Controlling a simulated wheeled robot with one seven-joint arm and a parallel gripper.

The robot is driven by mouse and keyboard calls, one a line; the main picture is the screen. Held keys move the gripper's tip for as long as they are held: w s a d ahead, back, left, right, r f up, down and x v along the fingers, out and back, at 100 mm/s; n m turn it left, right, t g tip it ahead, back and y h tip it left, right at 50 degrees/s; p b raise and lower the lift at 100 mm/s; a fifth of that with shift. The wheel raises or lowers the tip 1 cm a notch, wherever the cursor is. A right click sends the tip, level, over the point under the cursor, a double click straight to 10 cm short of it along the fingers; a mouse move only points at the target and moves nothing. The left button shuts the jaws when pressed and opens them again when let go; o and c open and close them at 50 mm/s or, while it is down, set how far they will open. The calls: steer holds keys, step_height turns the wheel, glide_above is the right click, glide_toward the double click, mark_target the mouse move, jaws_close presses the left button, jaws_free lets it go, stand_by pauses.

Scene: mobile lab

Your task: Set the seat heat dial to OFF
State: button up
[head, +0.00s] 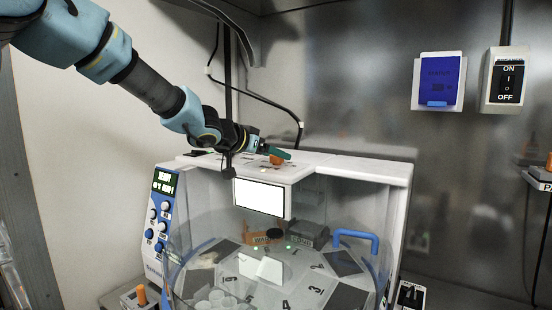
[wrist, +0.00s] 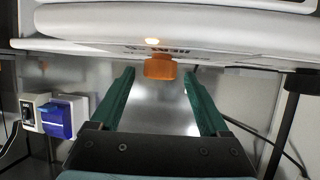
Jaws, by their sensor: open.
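An orange dial (head: 277,159) sits on top of the white machine (head: 345,168), and it also shows in the wrist view (wrist: 160,66). Lettering beside it is too small to read, so I cannot confirm it as the seat heat dial or tell its setting. My gripper (head: 284,153) is at the machine's top beside the dial. In the wrist view my gripper (wrist: 158,74) is open, with one green finger on either side of the dial and visible gaps to both.
A control panel (head: 160,220) with knobs is on the machine's left side. An ON/OFF switch (head: 507,80) and a blue-covered box (head: 438,80) are on the back wall. Other orange knobs show at the lower left (head: 141,294) and right edge (head: 549,162). A black cable hangs behind.

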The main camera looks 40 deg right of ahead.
steer(key=shift+x, duration=1.05)
jaws_close()
